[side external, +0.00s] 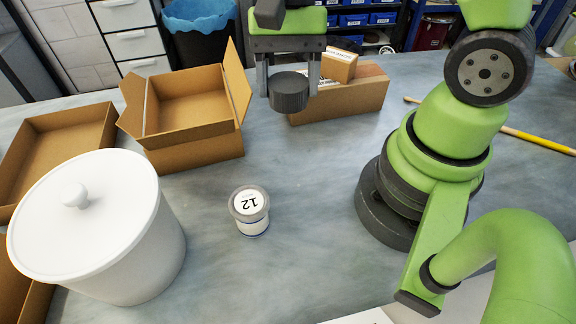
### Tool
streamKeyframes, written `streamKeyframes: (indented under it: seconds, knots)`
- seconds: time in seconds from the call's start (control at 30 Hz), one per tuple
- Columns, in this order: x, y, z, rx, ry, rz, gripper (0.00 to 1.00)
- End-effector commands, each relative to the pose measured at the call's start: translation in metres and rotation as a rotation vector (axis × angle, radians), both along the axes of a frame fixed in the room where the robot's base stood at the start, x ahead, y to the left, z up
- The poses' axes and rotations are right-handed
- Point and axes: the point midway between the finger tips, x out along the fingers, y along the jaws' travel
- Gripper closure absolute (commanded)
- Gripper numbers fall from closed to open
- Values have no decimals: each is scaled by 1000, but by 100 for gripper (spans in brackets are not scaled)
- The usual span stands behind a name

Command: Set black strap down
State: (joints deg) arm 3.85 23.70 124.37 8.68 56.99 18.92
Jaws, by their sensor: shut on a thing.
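My gripper (288,88) hangs at the top centre of the side external view, fingers pointing down. It is shut on a dark grey, short round thing (288,95), which looks like the black strap rolled into a coil. The coil is held between the two fingertips and appears to be above the bench, in front of a long brown box (350,101). Its exact height over the bench is hard to tell.
An open cardboard box (195,155) and a flatter open box (60,135) stand left. A white lidded drum (130,260) is front left. A small jar marked 12 (250,212) stands mid-bench. A yellow stick (535,138) lies right. The bench (310,190) around the jar is clear.

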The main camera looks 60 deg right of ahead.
Motion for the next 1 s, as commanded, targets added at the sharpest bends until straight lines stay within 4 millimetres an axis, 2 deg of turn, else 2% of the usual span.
streamKeyframes:
  seconds: [0.1, 0.37, 0.6, 0.83, 1.0]
  knots:
    - [-1, 0, -24, 1, 7, 1, 68]
    - [0, 0, -58, 1, 4, 2, 68]
    - [0, 0, -99, 1, 4, 1, 68]
    - [0, 0, -120, 1, 2, 2, 68]
    - [0, 0, -144, 1, 3, 1, 68]
